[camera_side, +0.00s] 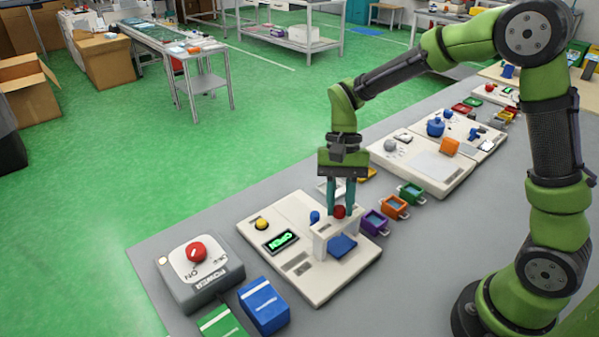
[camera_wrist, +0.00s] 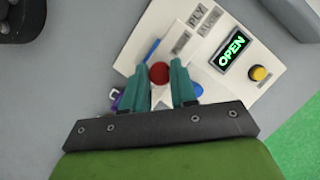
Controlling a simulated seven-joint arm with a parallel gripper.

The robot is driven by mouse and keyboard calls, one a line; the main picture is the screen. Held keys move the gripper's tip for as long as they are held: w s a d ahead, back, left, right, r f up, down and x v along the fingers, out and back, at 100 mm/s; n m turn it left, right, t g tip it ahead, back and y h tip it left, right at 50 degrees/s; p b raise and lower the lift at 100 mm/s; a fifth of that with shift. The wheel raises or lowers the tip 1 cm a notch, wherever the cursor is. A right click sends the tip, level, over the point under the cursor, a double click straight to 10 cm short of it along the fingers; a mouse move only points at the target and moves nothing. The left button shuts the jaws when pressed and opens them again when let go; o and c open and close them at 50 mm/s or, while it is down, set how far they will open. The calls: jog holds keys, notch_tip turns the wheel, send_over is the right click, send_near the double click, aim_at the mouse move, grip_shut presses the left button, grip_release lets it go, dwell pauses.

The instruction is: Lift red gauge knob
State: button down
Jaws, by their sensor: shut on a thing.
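The red gauge knob (camera_side: 339,212) sits at the top of a small white upright frame (camera_side: 338,230) on a white panel (camera_side: 315,290). My gripper (camera_side: 340,207) points down from above, and its two teal fingers are shut on the red knob. In the wrist view the red knob (camera_wrist: 159,73) shows between the tips of the teal fingers of my gripper (camera_wrist: 163,80). I cannot tell whether the knob is clear of the frame or still touching it.
The panel also carries a lit green "OPEN" display (camera_side: 281,241), a yellow button (camera_side: 262,224) and a blue pad (camera_side: 342,246). Purple (camera_side: 375,222), orange (camera_side: 394,207) and green (camera_side: 412,193) bins stand close on the right. A grey power box (camera_side: 200,271) and a blue box (camera_side: 264,306) stand front left.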

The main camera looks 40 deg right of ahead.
jog(key=shift+r, duration=1.15)
jog(key=c, duration=0.9)
grip_release()
jog(key=v, duration=1.6)
jog(key=shift+w+d+r, duration=0.1)
jog(key=shift+r, duration=0.25)
jog(key=s+f+n+t, duration=0.1)
jog(key=s+t, duration=0.2)
jog(key=s, duration=0.2)
jog(key=s+f+n+t, duration=0.1)
jog(key=s+n+t, duration=0.1)
jog(key=s+t, duration=0.2)
jog(key=s+f+n+t+h, duration=0.1)
jog(key=s+f+n+t, duration=0.1)
jog(key=s, duration=0.4)
jog(key=shift+s+f+t, duration=0.1)
jog(key=shift+s+t, duration=0.1)
jog(key=shift+t, duration=0.5)
